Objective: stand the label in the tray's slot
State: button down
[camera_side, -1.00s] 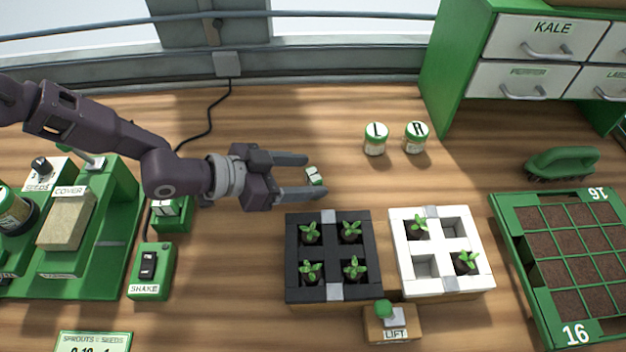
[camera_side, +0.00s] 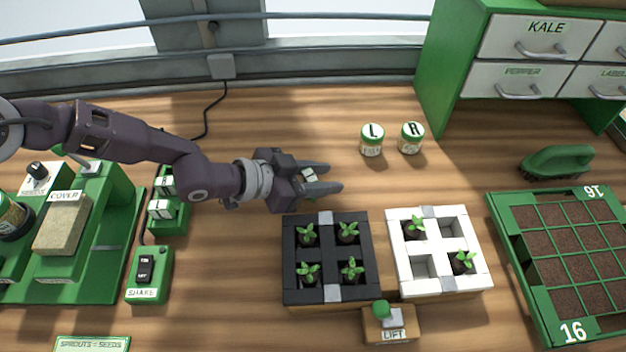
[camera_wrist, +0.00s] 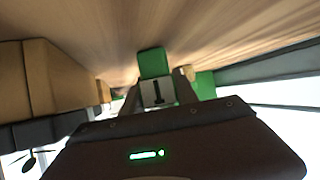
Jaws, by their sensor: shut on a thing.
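The label (camera_side: 309,174), small with white and green on it, is between the fingers of my gripper (camera_side: 334,177) in the side view. My gripper is shut on it, over the wood table left of the jars. In the wrist view the label (camera_wrist: 158,93) shows a white face with a dark mark between the fingers. The green tray (camera_side: 501,232) with soil cells and the number 16 lies at the right, well away from my gripper. Its slot cannot be made out clearly.
A black seedling block (camera_side: 291,262) and a white one (camera_side: 483,275) stand between my gripper and the tray. Jars L (camera_side: 372,140) and R (camera_side: 411,138) stand behind. A green brush (camera_side: 557,160) lies behind the tray. A lift lever box (camera_side: 390,325) is in front.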

notch_tip(320, 180, up, 10)
jog(key=w+a+r+n+t+y, duration=0.2)
jog(key=a+r+n+y, duration=0.15)
jog(key=a, duration=0.95)
jog(key=w+a+r+n+t+y, duration=0.1)
jog(key=a+r+n+t+y, duration=0.25)
jog(key=a, duration=0.95)
jog(key=w+a+r+n+t+y, duration=0.2)
jog(key=a+r+n, duration=0.25)
jog(key=a, duration=0.85)
jog(key=s+a+f+m+h, duration=0.1)
jog(key=s+a, duration=0.7)
jog(key=a, duration=0.3)
jog(key=shift+a+f+g, duration=0.2)
jog(key=shift+f+g, duration=0.05)
jog(key=shift+g, duration=0.1)
jog(key=shift+m, duration=0.25)
